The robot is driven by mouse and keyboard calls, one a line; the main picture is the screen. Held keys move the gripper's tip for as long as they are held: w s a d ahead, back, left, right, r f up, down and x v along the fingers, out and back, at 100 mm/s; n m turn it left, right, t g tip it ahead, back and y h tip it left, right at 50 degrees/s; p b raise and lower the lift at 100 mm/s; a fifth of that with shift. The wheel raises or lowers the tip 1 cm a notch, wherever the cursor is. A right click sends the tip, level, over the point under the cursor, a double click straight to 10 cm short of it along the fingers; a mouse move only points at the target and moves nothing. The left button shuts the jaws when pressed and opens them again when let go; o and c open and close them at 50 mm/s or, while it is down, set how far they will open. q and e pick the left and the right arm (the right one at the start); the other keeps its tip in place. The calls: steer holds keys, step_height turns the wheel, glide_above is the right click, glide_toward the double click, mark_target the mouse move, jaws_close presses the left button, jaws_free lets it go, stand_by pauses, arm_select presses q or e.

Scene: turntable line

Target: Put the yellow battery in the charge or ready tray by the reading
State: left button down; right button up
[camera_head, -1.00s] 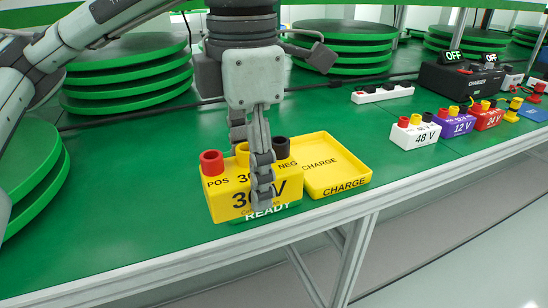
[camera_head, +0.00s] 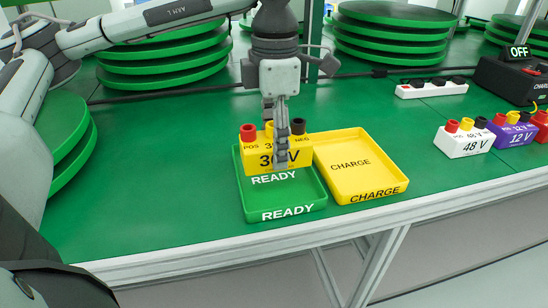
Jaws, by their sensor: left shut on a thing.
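The yellow battery (camera_head: 257,157) is marked 30 V and has a red POS post, a yellow post and a dark NEG post on top. My left gripper (camera_head: 281,155) is shut on it, its fingers hiding part of the label. The battery is at the back part of the green READY tray (camera_head: 287,214); I cannot tell whether it touches the tray floor. The yellow CHARGE tray (camera_head: 352,179) sits directly to the right and looks empty. My right gripper is not in view.
A white 48 V battery (camera_head: 463,142) and a purple 12 V battery (camera_head: 515,135) stand to the right. A white strip (camera_head: 433,89) and a black charger (camera_head: 510,80) marked OFF are behind them. Green disc stacks (camera_head: 160,65) line the back. The bench left of the trays is clear.

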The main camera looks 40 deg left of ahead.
arm_select(q)
steer(key=shift+w+a+f, duration=0.1)
steer(key=shift+w+a, duration=0.05)
steer(key=shift+a, duration=0.05)
steer(key=shift+f, duration=0.3)
step_height(320, 180, down, 2)
steer(key=shift+f, duration=0.7)
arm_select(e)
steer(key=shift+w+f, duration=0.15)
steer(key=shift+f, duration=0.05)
arm_select(q)
steer(key=shift+f, duration=0.1)
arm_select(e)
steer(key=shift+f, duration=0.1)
arm_select(q)
steer(key=c, duration=1)
jaws_free()
steer(key=shift+f, duration=0.15)
steer(key=o, duration=0.4)
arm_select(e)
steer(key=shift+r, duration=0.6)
